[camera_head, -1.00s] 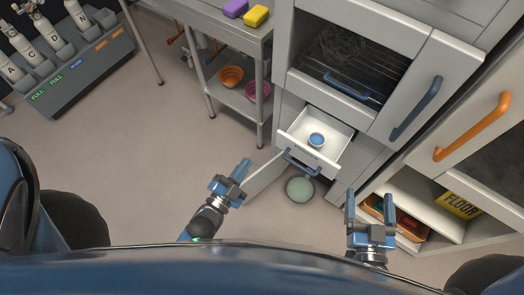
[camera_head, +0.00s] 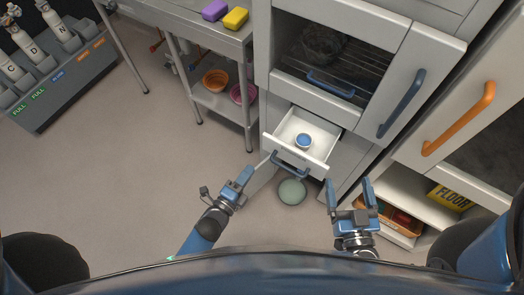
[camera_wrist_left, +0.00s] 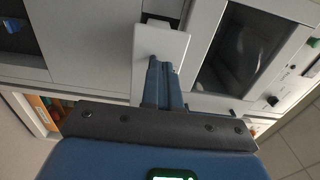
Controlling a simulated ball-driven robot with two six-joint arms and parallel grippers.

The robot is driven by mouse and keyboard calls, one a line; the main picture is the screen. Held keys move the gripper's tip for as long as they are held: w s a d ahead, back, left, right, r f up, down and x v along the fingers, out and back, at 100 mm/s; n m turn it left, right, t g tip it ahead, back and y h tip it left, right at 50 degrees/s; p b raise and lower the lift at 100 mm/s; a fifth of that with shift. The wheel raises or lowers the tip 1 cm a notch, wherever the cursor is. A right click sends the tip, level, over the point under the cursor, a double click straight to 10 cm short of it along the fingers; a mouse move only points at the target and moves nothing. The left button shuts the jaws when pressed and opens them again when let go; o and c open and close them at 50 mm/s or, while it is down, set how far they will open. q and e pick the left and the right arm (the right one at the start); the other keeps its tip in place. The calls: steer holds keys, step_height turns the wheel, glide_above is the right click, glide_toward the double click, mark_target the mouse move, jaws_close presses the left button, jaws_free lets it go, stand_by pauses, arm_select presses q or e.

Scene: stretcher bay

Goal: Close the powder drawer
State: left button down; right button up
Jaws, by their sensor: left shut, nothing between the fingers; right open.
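The powder drawer (camera_head: 325,151) is a white drawer with a blue bar handle (camera_head: 289,171). It stands open below the wire-shelf compartment. A small round tub with a blue top (camera_head: 303,141) sits inside it. My left gripper (camera_head: 246,174) is shut and empty, just left of and in front of the drawer's front, apart from the handle. In the left wrist view, my shut fingers (camera_wrist_left: 161,68) point at a pale panel (camera_wrist_left: 160,42); I cannot tell whether they touch it. My right gripper (camera_head: 350,185) is open and empty, to the right of the drawer and nearer to me.
A pale green round object (camera_head: 291,191) is below the drawer. A steel trolley (camera_head: 200,40) with sponges and bowls stands left of the cabinet. A cabinet with an orange handle (camera_head: 458,118) is at right. Open floor (camera_head: 120,180) lies to the left.

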arm_select(q)
glide_toward(287, 116)
steer(key=s+a, duration=0.1)
steer(key=s+a+f, duration=0.1)
steer(key=s, duration=0.1)
steer(key=s+a+f, duration=0.1)
steer(key=shift+s+a, duration=0.15)
steer(key=shift+a, duration=0.05)
steer(key=shift+w+d, duration=0.2)
steer(key=shift+w, duration=0.1)
steer(key=b+x, duration=0.7)
steer(key=x, duration=0.8)
steer(key=shift+b, duration=0.3)
steer(key=shift+w+d, duration=0.2)
steer(key=shift+d, duration=0.05)
steer(key=shift+w+r, duration=0.1)
steer(key=shift+r, duration=0.2)
steer(key=shift+r, duration=0.1)
